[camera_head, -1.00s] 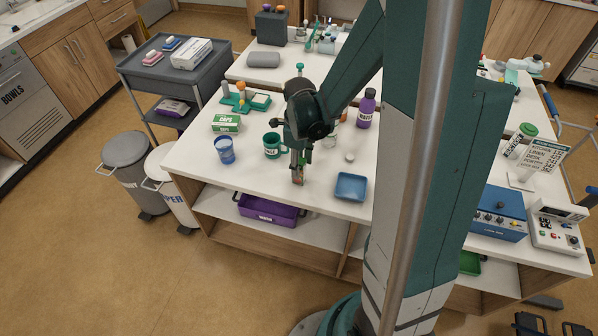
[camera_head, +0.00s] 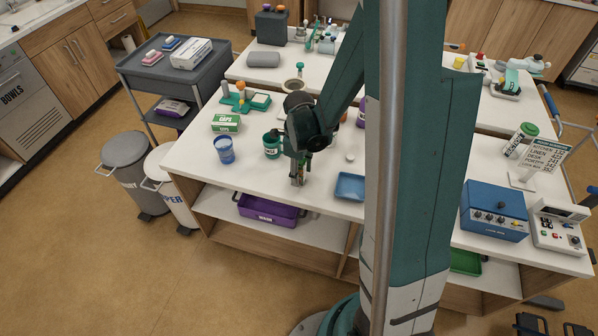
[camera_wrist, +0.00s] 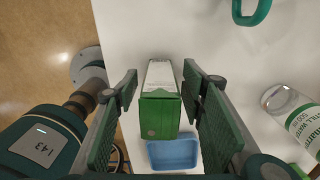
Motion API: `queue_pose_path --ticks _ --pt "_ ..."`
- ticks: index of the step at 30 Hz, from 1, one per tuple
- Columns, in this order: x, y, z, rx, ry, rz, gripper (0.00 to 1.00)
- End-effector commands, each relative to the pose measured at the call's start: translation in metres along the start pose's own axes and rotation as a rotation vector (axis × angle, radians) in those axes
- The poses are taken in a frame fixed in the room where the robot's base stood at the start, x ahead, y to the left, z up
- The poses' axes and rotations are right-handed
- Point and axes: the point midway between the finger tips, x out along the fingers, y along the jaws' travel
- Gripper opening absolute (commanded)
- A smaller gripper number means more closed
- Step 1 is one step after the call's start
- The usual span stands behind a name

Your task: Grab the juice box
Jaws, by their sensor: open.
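In the wrist view a green and white carton (camera_wrist: 160,108), which looks like the juice box, lies between the two finger pads of my gripper (camera_wrist: 161,78). A gap shows on each side of it, so the pads are open around it and not pressed on it. Its label is too small to read. In the head view my gripper (camera_head: 297,181) points down near the front edge of the white table, between the green mug (camera_head: 271,145) and the blue tray (camera_head: 350,186). There the carton is mostly hidden by the fingers.
The blue tray also shows in the wrist view (camera_wrist: 173,153), close to the carton. A clear water bottle (camera_wrist: 292,112) is at the right there. A blue cup (camera_head: 224,149) and a green-white box (camera_head: 226,122) stand left of the mug. The table's front edge is close.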

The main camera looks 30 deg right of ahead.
Motion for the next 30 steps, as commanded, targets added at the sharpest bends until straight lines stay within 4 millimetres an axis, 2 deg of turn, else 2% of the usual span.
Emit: queue_pose_path --ticks 5,21,28,30 --pt "0.0058 0.0003 -0.0003 0.000 0.000 0.000 0.40" --pt "0.0057 0.0002 -0.0002 0.000 0.000 0.000 0.40" --pt "0.0056 0.0002 -0.0002 0.000 0.000 0.000 0.10" --pt "0.0056 0.0002 -0.0002 0.000 0.000 0.000 0.08"
